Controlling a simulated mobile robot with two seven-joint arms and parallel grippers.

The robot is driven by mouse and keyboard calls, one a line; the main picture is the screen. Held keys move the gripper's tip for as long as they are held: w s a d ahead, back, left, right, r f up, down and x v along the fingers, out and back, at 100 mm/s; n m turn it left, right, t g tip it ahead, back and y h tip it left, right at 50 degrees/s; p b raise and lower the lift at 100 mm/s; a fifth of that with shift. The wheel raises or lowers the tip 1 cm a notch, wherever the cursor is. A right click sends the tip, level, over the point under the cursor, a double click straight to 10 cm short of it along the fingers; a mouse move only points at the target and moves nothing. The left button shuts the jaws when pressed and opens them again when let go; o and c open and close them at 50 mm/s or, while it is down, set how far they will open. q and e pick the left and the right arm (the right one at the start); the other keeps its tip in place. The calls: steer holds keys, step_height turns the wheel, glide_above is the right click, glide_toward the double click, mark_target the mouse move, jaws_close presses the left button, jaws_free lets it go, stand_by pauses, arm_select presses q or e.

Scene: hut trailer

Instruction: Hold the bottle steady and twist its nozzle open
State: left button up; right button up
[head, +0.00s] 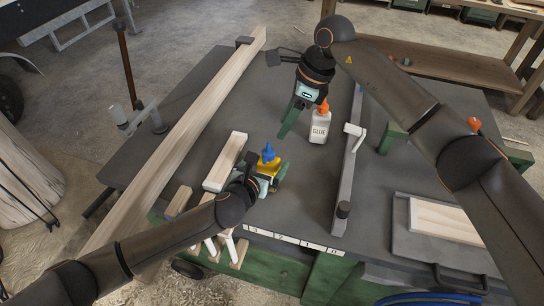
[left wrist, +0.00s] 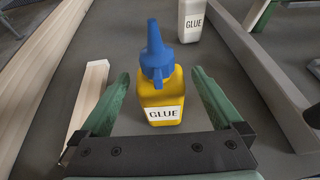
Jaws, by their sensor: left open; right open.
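A yellow glue bottle (head: 266,167) with a blue nozzle (head: 268,152) stands upright on the grey table. In the left wrist view the bottle (left wrist: 162,100) and its nozzle (left wrist: 155,55) are between my left gripper's (left wrist: 161,78) two green fingers, with a gap on each side. In the head view my left gripper (head: 268,173) is low at the bottle, partly hiding its base. My right gripper (head: 292,120) is open and empty above the table, up and right of the yellow bottle, fingers pointing down.
A white glue bottle (head: 320,126) with an orange cap stands close beside my right gripper. A short wooden block (head: 225,162) lies left of the yellow bottle, beyond it a long plank (head: 185,130). A grey clamp bar (head: 348,165) runs on the right.

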mark_target(273, 157)
arm_select(q)
steer(key=shift+x, duration=2.1)
steer(key=shift+c, duration=0.4)
